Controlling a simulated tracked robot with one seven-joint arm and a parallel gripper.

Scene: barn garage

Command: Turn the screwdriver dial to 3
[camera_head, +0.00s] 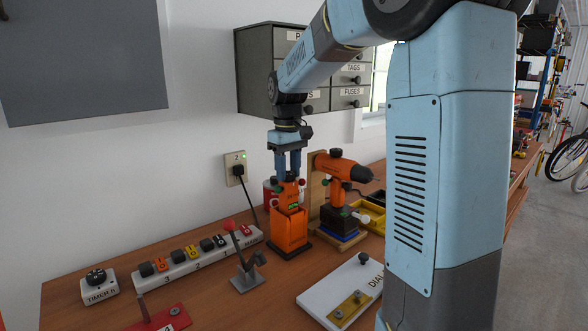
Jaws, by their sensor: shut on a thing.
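My gripper (288,176) points straight down over an orange upright tool (290,228) with a dark base, standing on the bench. Its two blue fingers are closed on the upper part of this tool. A small green mark shows on the tool's front, and small lettering there is too small to read. Beside it on the right, an orange and black drill-shaped tool (343,169) sits on a wooden stand. I cannot tell which of the two is the screwdriver. No dial number can be read, and the part between my fingers is mostly hidden.
A power strip (205,258) with several plugs lies to the left, near a timer box (98,285). A grey drawer cabinet (262,70) hangs behind my arm.

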